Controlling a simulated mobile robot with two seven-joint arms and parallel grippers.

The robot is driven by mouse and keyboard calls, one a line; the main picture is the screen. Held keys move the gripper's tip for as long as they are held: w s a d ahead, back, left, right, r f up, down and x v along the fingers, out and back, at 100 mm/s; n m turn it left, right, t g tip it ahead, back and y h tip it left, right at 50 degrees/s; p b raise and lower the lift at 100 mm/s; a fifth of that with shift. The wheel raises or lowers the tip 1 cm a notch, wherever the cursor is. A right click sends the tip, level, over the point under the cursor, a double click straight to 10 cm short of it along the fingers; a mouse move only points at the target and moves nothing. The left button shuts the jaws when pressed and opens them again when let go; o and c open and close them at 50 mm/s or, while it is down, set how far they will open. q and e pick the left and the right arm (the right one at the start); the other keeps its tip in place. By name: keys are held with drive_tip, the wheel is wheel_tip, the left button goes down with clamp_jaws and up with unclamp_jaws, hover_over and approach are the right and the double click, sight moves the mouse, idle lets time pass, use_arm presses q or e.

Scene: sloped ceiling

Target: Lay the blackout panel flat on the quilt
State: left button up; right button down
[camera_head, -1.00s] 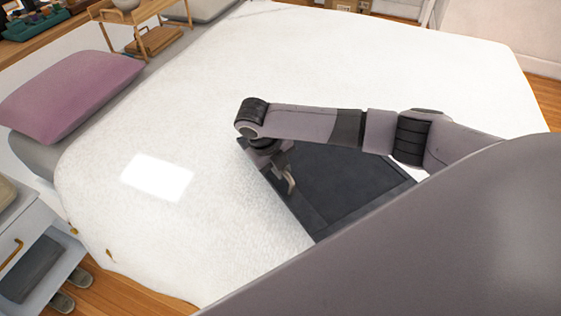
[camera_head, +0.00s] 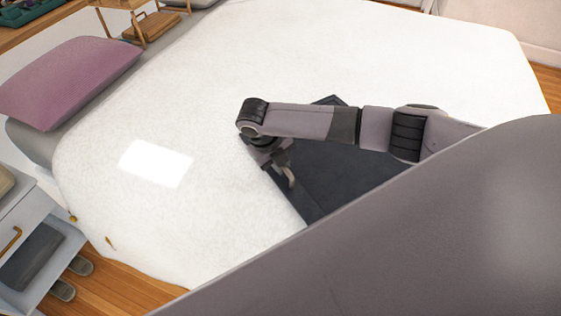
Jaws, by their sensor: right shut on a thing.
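The blackout panel (camera_head: 345,175) is a dark, flat, framed rectangle over the white quilt (camera_head: 215,100). A far corner of it shows beyond my arm, and its near right part is hidden behind my own body. My right gripper (camera_head: 288,178) is at the panel's left edge and is shut on it. I cannot tell whether the panel touches the quilt or hangs just above it. My left gripper is not in view.
A purple pillow (camera_head: 68,80) lies at the bed's left end. A white nightstand (camera_head: 35,240) stands at the lower left, and a wooden stand (camera_head: 150,25) is at the upper left. The quilt left of the panel is clear, with a bright light patch (camera_head: 156,163).

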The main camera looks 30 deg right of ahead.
drive_tip(key=shift+f, duration=0.4)
idle(0.3)
drive_tip(key=c, duration=1.1)
unclamp_jaws()
drive_tip(key=shift+o, duration=0.2)
drive_tip(key=v, duration=0.7)
drive_tip(key=shift+s, duration=0.1)
